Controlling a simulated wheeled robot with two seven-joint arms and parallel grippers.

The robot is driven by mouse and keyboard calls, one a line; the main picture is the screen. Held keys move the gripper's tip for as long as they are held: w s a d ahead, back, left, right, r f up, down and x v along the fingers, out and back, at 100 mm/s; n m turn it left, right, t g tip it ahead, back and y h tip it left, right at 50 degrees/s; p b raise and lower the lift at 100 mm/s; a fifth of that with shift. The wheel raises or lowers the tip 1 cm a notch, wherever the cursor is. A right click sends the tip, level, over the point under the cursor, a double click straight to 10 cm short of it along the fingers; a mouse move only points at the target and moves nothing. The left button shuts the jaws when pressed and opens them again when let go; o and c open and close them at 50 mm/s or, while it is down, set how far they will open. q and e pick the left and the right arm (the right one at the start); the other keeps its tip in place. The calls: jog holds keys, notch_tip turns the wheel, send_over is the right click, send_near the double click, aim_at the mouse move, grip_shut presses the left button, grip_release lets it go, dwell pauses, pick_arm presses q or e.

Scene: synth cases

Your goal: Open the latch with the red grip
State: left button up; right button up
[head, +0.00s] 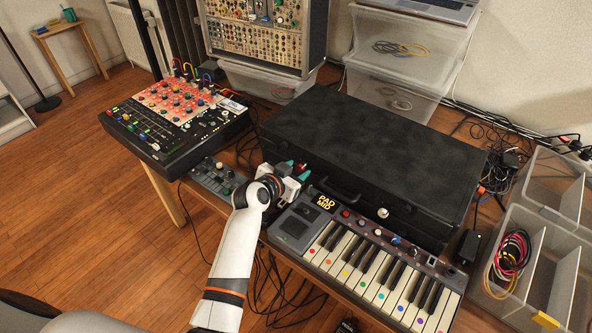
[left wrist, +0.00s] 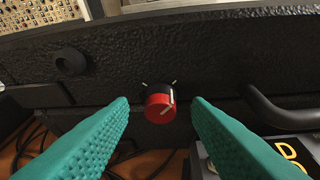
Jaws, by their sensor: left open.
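A large black case (head: 370,145) lies shut on the table. In the left wrist view, the latch with the red grip (left wrist: 158,108) is a round red knob with a black back part and a pale line on its face. It sits on the front wall of the case (left wrist: 215,60), with small pale marks above it. My left gripper (head: 293,172) is at the left part of the case front. Its two teal fingers are open, one on each side of the red grip in the wrist view, with gaps to both. My right gripper is not in view.
A black carry handle (left wrist: 272,112) is right of the latch. A keyboard (head: 375,265) stands close in front of the case, with a silver round fitting (head: 383,212) behind it. A mixer (head: 180,115) and a small grey box (head: 215,177) are at left.

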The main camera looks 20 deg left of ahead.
pick_arm(q)
jog(key=shift+w+f, duration=0.1)
jog(key=shift+w, duration=0.1)
grip_shut()
